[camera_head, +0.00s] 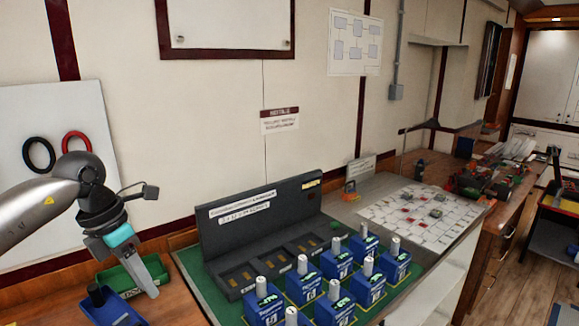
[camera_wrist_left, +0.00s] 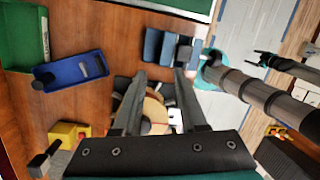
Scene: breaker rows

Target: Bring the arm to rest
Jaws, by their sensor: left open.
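My left gripper (camera_head: 148,284) hangs at the lower left of the head view, pointing down over the wooden bench beside the green tray (camera_head: 158,268). In the left wrist view its two dark fingers (camera_wrist_left: 160,82) are spread apart with nothing held between them. A grey arm of mine with a cyan band (camera_wrist_left: 210,75) crosses the right of that view.
A dark breaker panel (camera_head: 225,240) stands on a green mat (camera_head: 188,262) right of my left gripper. Several blue breakers (camera_head: 337,265) stand in rows before it. A white gridded sheet (camera_head: 400,212) lies farther right. The white wall is close behind the bench. Yellow pieces (camera_wrist_left: 68,135) show in the wrist view.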

